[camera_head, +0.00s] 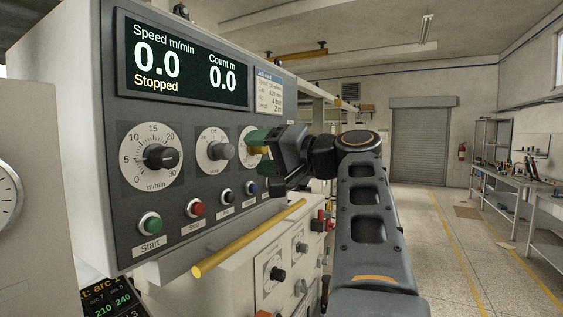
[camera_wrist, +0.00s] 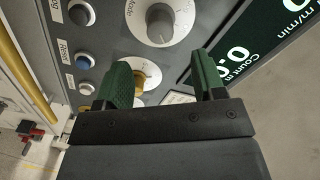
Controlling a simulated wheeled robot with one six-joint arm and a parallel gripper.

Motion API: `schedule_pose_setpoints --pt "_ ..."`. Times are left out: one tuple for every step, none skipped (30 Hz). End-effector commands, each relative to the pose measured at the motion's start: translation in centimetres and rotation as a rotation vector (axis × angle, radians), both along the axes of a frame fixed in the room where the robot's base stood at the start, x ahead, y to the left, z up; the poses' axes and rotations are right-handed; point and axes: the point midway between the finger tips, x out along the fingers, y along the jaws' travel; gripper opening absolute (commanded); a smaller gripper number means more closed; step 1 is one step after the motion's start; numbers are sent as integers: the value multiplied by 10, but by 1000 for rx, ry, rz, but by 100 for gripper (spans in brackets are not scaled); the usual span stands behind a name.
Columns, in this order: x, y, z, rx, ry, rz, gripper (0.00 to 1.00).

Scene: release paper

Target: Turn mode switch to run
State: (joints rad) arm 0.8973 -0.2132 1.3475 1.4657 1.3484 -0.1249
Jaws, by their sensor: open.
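The mode switch is the grey knob (camera_head: 220,151) on a pale dial in the middle of the panel's knob row. It also shows in the wrist view as a round grey knob (camera_wrist: 160,24), with "Mode" printed beside it. Its pointer setting is too small to read surely. My gripper (camera_head: 262,137) is at the right end of the panel, in front of the yellow knob (camera_head: 256,151) and to the right of the mode switch. In the wrist view its green fingers (camera_wrist: 162,74) are spread apart. The yellow knob (camera_wrist: 141,80) shows between them. The mode switch is beyond the fingertips, apart from them.
A display (camera_head: 180,65) reads 0.0 speed, 0.0 count and "Stopped". A black speed knob (camera_head: 161,157) is at the left. Start (camera_head: 150,224), red Stop (camera_head: 197,209) and other buttons line the panel below. A yellow bar (camera_head: 248,238) runs under it. Open floor lies right.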

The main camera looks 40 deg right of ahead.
Motion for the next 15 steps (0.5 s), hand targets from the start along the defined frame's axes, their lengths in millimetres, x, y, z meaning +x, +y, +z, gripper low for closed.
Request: schedule_pose_setpoints --pt "-8 -5 -2 0 1 -6 63" --pt "-12 -7 -2 0 1 -6 63" --pt "-17 -9 -1 0 0 -6 63" --pt "-21 -10 -1 0 0 -5 63" --pt "-24 -12 -1 0 0 -5 63" --pt "-28 -14 -1 0 0 -5 63" --pt "-30 -15 -1 0 0 -4 63" --pt "-33 -16 0 0 -1 -3 63" --pt "-35 -17 0 -1 -1 -3 63" --pt "-37 -17 0 -1 0 -1 63" --pt "-38 -18 0 -1 0 -1 63" --pt "-40 -19 0 -1 0 -1 63" --pt "-41 -19 0 -1 0 -1 63" --pt "-41 -19 0 -1 0 -1 63" --pt "-42 -19 0 -1 0 -1 63"
